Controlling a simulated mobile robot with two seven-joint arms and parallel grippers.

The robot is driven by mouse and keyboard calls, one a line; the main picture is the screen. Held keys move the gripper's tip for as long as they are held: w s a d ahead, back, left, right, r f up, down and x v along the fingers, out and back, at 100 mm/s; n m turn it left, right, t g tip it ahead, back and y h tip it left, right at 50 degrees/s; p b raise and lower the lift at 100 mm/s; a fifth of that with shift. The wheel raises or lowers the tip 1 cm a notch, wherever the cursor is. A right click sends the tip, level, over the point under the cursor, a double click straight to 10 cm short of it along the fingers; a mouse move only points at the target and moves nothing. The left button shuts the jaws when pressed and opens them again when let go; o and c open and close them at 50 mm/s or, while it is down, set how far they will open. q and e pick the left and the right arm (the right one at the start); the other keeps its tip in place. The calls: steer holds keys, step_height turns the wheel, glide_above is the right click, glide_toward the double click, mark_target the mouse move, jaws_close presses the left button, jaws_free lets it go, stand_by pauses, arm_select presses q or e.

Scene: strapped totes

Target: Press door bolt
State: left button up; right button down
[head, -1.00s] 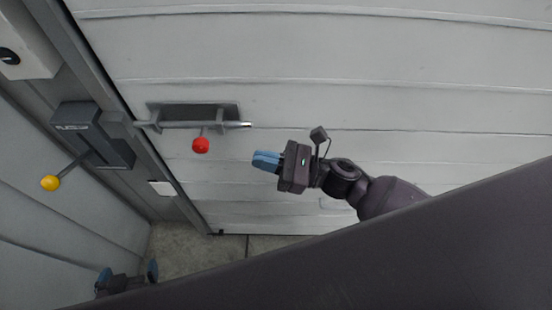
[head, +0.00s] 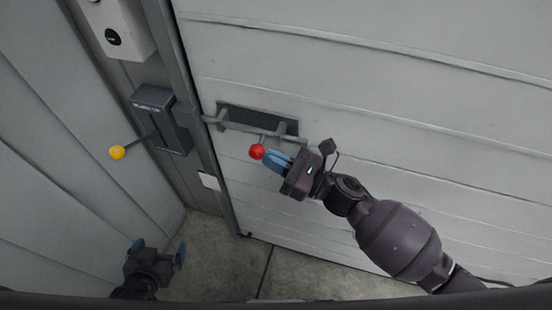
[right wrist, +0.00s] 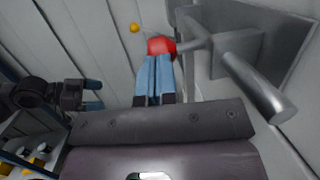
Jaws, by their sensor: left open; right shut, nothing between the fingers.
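The door bolt (head: 272,131) is a grey rod on a dark plate on the white ribbed door, with a red ball knob (head: 257,152) on its handle. The bolt rod also shows in the right wrist view (right wrist: 255,88), with the red knob (right wrist: 161,46) at my fingertips. My right gripper (head: 268,160) is shut and empty, its blue fingertips right at the red knob; I cannot tell for sure whether they touch. My left gripper (head: 159,250) is open and empty, low at the left, above the floor and away from the bolt.
A dark grey box (head: 160,120) with a lever ending in a yellow ball (head: 117,153) is on the frame left of the door. A white box with a black button (head: 113,37) is above it. Bare concrete floor (head: 225,265) lies below.

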mark_target(250, 154)
steer(key=a, duration=0.1)
steer(key=w+a+b, duration=0.1)
steer(key=a, duration=0.3)
steer(key=shift+w+f, duration=0.1)
steer(key=shift+w, duration=0.25)
arm_select(q)
steer(key=shift+s+d+f, duration=0.1)
steer(key=shift+s+f, duration=0.05)
steer(key=shift+f, duration=0.3)
steer(key=shift+s+d+f, duration=0.1)
steer(key=shift+s+f, duration=0.05)
steer(key=shift+f, duration=0.3)
steer(key=shift+s+a+f, duration=0.1)
steer(key=shift+s, duration=0.1)
arm_select(e)
steer(key=shift+a, duration=0.1)
